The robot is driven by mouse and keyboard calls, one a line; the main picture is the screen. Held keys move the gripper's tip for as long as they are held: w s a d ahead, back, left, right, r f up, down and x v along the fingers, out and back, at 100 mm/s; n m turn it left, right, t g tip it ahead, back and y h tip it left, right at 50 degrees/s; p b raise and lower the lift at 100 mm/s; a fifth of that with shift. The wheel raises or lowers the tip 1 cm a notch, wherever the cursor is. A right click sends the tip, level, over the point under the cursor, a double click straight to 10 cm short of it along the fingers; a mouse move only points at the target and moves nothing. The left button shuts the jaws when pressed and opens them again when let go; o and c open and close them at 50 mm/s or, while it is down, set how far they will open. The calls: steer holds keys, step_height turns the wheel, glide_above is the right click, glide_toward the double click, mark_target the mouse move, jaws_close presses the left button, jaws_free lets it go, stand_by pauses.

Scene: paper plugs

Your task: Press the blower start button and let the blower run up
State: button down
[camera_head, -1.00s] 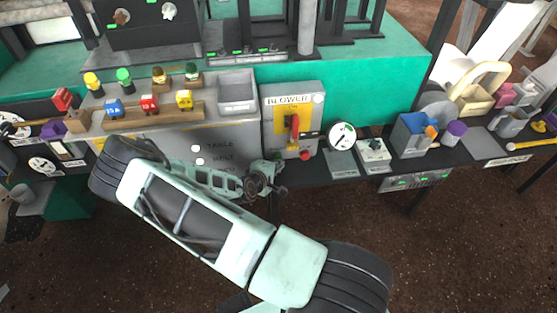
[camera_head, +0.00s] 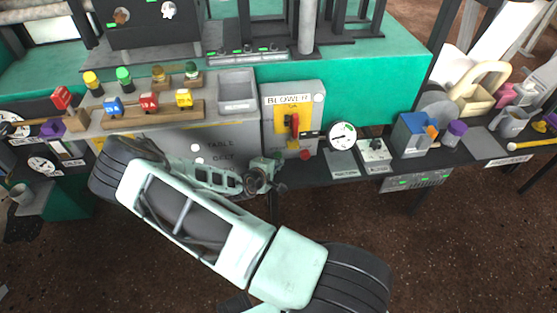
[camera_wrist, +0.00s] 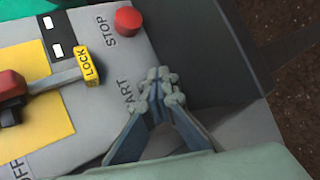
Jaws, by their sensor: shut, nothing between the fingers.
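The blower box (camera_head: 311,112) is a grey panel marked BLOWER, with a yellow plate and a red handle (camera_head: 294,126). In the wrist view, the red stop button (camera_wrist: 127,20) sits beside the word STOP. I cannot tell whether the tips touch the panel. In the head view my gripper (camera_head: 277,170) is at the box's lower left corner.
A yellow LOCK tag (camera_wrist: 89,66) on a grey bar lies left of my fingers. A round dial gauge (camera_head: 342,135) stands right of the box. A grey bin (camera_head: 238,90) and several coloured plugs are on the left. Dark floor lies in front of the bench.

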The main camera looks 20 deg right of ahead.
steer(key=shift+w+d+r, duration=0.1)
steer(key=shift+w+r, duration=0.2)
steer(key=shift+w, duration=0.15)
steer(key=shift+s, duration=0.1)
steer(key=shift+s+a+f, duration=0.1)
steer(key=shift+s+a, duration=0.05)
steer(key=shift+s, duration=0.3)
steer(key=shift+s+a+f, duration=0.1)
steer(key=shift+s+a, duration=0.05)
steer(key=shift+s, duration=0.3)
steer(key=shift+s+a+p, duration=0.2)
steer(key=shift+s+a, duration=0.05)
steer(key=shift+s, duration=0.6)
steer(key=shift+s+a+p, duration=0.2)
steer(key=shift+s+p, duration=0.05)
steer(key=shift+s, duration=0.55)
steer(key=shift+s+a+p, duration=0.2)
steer(key=shift+s+a, duration=0.05)
steer(key=shift+s, duration=0.6)
